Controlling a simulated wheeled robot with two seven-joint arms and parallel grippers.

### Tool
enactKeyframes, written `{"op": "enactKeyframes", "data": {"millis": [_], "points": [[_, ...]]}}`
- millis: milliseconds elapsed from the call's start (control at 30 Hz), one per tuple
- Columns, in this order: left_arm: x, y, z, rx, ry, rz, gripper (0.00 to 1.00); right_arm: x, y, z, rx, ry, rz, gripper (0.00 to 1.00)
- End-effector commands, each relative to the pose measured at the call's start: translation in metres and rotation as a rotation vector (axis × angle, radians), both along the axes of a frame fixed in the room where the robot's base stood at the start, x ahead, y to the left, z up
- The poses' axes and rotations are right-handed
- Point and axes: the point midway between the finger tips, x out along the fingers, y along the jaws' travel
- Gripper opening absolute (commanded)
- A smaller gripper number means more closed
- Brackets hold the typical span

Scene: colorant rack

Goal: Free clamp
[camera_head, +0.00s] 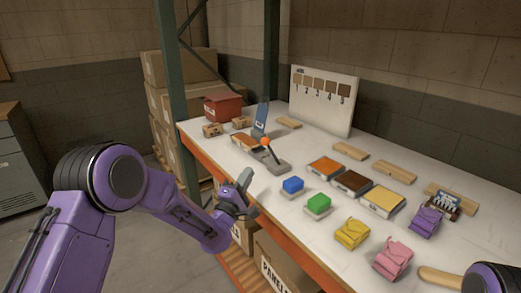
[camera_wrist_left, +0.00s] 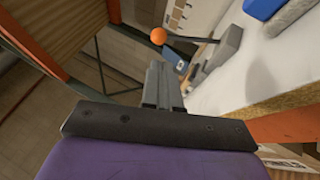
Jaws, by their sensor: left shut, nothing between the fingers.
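The clamp stands near the front edge of the white shelf, with a grey base (camera_head: 270,163), an upright blue part (camera_head: 261,118) and a dark lever ending in an orange ball (camera_head: 266,142). The wrist view shows the ball (camera_wrist_left: 158,36), the lever and the grey body (camera_wrist_left: 226,46) beyond my fingers. My left gripper (camera_head: 246,185) is shut and empty, just off the shelf's front edge, nearer than the clamp and apart from it. Its fingers show in the wrist view (camera_wrist_left: 157,72). What lies under the clamp is hard to tell. My right gripper is out of view.
A blue block (camera_head: 293,185) and a green block (camera_head: 317,203) sit right of the clamp. Orange, brown and yellow trays (camera_head: 383,200) lie behind them. A green upright (camera_head: 172,70) stands left of the shelf. A numbered board (camera_head: 323,100) is at the back.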

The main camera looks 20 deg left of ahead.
Motion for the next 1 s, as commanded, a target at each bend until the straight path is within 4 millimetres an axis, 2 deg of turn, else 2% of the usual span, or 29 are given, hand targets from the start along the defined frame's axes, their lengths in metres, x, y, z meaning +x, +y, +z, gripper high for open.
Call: {"op": "enactKeyframes", "data": {"millis": [33,300,500,667,1000], "points": [[0.01,-0.001,0.008,0.0,-0.001,0.0,0.0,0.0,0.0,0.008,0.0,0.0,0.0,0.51],[0.065,-0.01,0.026,0.0,0.0,0.001,0.0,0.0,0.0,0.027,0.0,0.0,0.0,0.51],[0.091,-0.014,0.034,0.0,0.002,0.001,0.0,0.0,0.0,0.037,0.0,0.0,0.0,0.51],[0.098,-0.014,0.035,-0.001,0.002,0.0,0.0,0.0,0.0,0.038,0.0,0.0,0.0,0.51],[0.098,-0.015,0.035,0.001,0.004,0.001,0.0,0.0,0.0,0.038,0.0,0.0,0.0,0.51]]}}
